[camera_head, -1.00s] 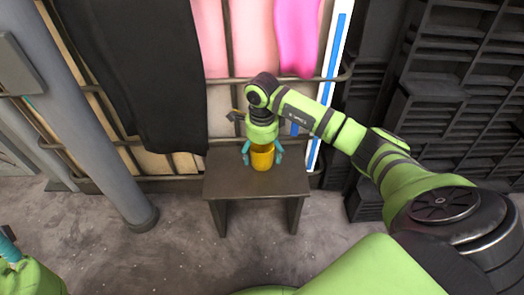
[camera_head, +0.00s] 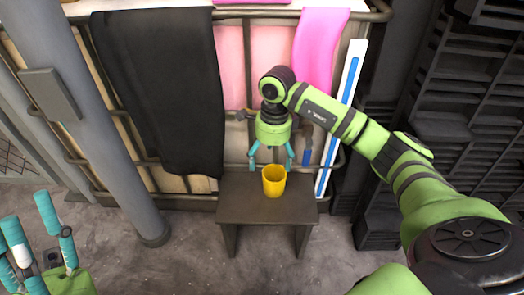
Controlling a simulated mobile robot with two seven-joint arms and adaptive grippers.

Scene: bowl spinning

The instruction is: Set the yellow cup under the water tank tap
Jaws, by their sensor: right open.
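The yellow cup (camera_head: 273,183) stands upright on a small dark table (camera_head: 237,209) in front of the caged water tank (camera_head: 237,65). My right gripper (camera_head: 272,164) is open, pointing down, with its teal fingertips apart on either side near the height of the cup's rim. The cup is not gripped. A part with a blue piece (camera_head: 307,157) sticks out just right of the gripper; I cannot tell if it is the tap, as the gripper hides part of this area. My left gripper (camera_head: 38,225) is at the lower left, its teal fingers spread and empty.
A black cloth (camera_head: 160,90) and a pink cloth (camera_head: 318,45) hang over the tank. A grey pole (camera_head: 105,130) stands at left. Dark crates (camera_head: 440,110) are stacked at right. The floor (camera_head: 180,265) before the table is clear.

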